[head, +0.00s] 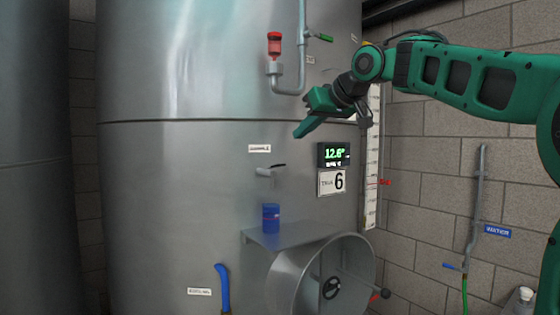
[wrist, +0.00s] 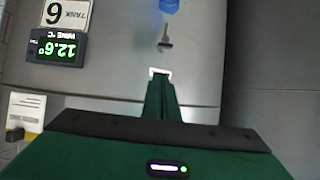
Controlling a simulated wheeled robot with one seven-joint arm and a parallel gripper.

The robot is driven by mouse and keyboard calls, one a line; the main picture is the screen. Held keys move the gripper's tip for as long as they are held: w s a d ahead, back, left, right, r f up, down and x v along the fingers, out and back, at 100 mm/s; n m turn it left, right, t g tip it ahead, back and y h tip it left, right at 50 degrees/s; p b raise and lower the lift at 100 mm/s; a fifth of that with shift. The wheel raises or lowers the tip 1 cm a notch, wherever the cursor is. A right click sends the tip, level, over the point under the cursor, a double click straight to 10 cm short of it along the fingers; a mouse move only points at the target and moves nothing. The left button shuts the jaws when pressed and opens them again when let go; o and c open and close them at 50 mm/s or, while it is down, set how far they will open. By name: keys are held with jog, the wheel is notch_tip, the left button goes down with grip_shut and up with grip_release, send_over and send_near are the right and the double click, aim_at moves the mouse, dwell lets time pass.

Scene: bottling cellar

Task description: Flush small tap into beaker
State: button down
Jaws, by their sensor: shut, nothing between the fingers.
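The small tap (head: 268,170) sticks out of the steel tank's front, its dark lever pointing right. It also shows in the wrist view (wrist: 165,40), upside down. No liquid stream is visible at its spout. The blue beaker (head: 271,217) stands upright below the tap on a small metal shelf (head: 300,232); its edge shows at the top of the wrist view (wrist: 169,5). My green gripper (head: 300,131) is shut and empty, above and right of the tap, apart from it. In the wrist view its closed fingers (wrist: 160,88) point toward the tap and overlap a white label.
A display reading 12.6° (head: 334,155) and a tank 6 sign (head: 332,182) are right of the tap. A round hatch (head: 322,280) with handwheel sits below the shelf. A pipe with a red-topped fitting (head: 275,45) is above. A level gauge (head: 373,170) stands right.

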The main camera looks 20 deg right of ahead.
jog(key=shift+w+a+r, duration=0.2)
jog(key=shift+a+r, duration=0.3)
jog(key=shift+r, duration=0.2)
jog(key=x, duration=0.9)
jog(key=shift+w+a+f, duration=0.1)
jog(key=shift+w, duration=0.1)
jog(key=f, duration=0.4)
jog(key=shift+s, duration=0.25)
